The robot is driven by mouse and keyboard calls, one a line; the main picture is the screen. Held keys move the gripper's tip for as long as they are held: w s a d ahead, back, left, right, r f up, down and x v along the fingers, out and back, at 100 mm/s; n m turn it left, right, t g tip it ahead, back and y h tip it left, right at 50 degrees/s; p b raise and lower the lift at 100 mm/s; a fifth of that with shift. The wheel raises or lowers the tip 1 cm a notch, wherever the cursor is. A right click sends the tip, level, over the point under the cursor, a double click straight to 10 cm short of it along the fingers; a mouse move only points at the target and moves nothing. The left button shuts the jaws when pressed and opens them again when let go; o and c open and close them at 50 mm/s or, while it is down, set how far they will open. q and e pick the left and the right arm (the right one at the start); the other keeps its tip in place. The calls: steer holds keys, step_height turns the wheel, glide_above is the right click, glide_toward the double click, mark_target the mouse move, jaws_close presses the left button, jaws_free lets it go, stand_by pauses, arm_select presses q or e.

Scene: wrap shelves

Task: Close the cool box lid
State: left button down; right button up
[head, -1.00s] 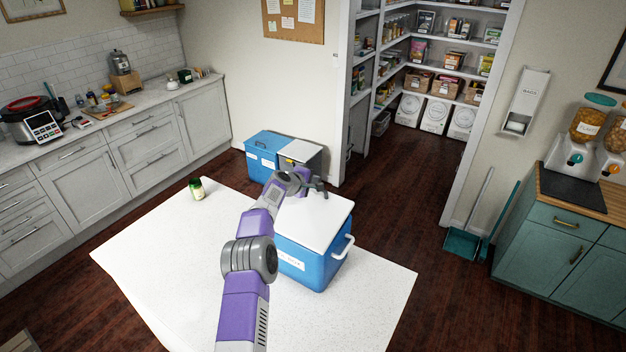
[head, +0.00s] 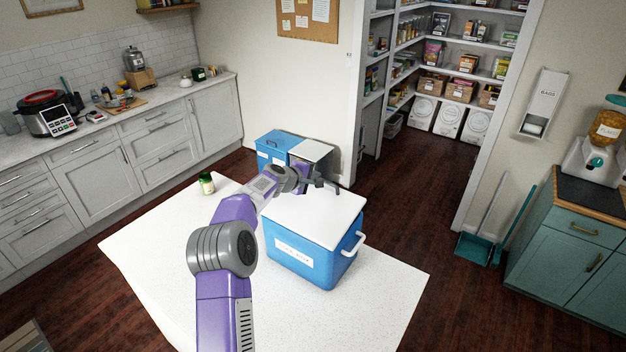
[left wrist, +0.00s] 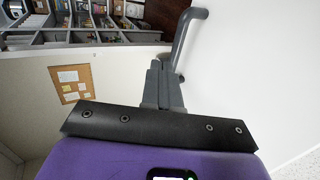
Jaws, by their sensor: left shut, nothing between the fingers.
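The blue cool box (head: 305,266) stands on the white table, with a label on its front and a white handle on its right side. Its white lid (head: 318,217) lies over the top and looks flat; I cannot tell whether a small gap remains. My left gripper (head: 318,184) is at the back left part of the lid and hides part of its rear edge. In the left wrist view its fingers (left wrist: 164,86) are shut and empty, close to a grey bent bar (left wrist: 187,38) beside a white surface. Contact is unclear. My right gripper is out of view.
A green-lidded jar (head: 206,184) stands on the table (head: 380,290) near its back left corner. A blue bin (head: 277,147) and a grey-sided bin (head: 312,153) stand on the floor behind. The table is clear in front and right of the box.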

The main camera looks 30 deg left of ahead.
arm_select(q)
steer(key=s+r+g, duration=0.3)
steer(key=s+r, duration=0.4)
steer(key=p, duration=0.4)
glide_toward(326, 187)
steer(key=w, duration=0.3)
steer(key=shift+w+a+f, duration=0.1)
steer(key=shift+f, duration=0.15)
steer(key=shift+w+a+f, duration=0.1)
steer(key=shift+w+f, duration=0.4)
steer(key=shift+f, duration=0.35)
steer(key=shift+w+f, duration=0.45)
steer(key=shift+f, duration=0.55)
steer(key=shift+d+f, duration=0.1)
steer(key=shift+d, duration=0.15)
